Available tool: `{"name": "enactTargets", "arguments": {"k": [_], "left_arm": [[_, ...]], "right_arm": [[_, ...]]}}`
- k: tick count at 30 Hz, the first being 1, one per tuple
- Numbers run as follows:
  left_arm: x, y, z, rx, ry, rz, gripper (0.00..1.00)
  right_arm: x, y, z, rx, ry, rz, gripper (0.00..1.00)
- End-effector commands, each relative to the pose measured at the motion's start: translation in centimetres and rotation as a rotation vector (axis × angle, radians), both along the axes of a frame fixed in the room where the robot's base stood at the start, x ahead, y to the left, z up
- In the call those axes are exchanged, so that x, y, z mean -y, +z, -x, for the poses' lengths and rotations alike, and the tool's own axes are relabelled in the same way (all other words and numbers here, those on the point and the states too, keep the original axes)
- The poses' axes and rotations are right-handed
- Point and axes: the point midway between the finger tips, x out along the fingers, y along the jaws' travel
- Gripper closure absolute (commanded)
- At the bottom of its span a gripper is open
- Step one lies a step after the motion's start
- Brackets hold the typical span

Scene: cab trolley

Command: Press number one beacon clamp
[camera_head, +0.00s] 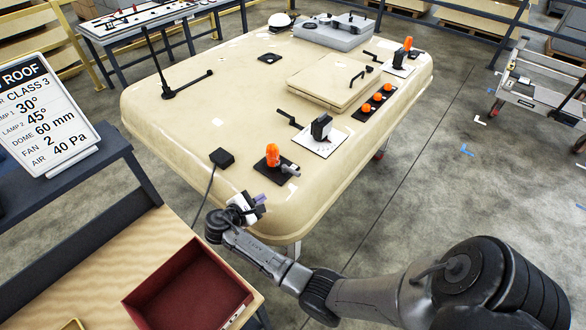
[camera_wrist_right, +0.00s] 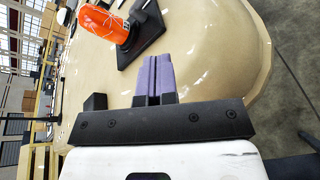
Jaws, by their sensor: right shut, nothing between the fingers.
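The near orange beacon (camera_head: 273,155) stands on a black base plate at the near corner of the cream roof panel (camera_head: 220,110). A small grey clamp piece (camera_head: 291,170) sits on the right of that base. The beacon (camera_wrist_right: 103,24) also shows in the right wrist view, at the top left, with its dark base (camera_wrist_right: 142,33). My right gripper (camera_head: 261,198) is shut and empty, just in front of the beacon base and apart from it. Its purple fingertips (camera_wrist_right: 155,72) are together in the wrist view. My left gripper is out of view.
A second orange beacon (camera_head: 407,44) stands at the far right end. A white plate (camera_head: 318,138) with a black part, an orange-button strip (camera_head: 374,104) and a hatch (camera_head: 330,80) lie beyond. A black box with a cable (camera_head: 221,158) is left. A red tray (camera_head: 190,285) sits below.

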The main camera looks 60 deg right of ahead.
Motion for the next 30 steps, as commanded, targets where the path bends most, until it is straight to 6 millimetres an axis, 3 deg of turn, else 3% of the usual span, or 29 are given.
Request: {"name": "enactTargets", "arguments": {"k": [6,12,30], "left_arm": [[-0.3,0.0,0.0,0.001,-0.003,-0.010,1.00],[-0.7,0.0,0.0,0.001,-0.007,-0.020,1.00],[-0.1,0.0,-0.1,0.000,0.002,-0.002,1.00]], "right_arm": [[0.3,1.5,0.6,-0.347,0.051,0.062,1.00],[0.3,1.5,0.7,-0.530,0.092,0.027,1.00],[0.4,1.4,0.8,-0.609,0.113,0.011,1.00]]}}
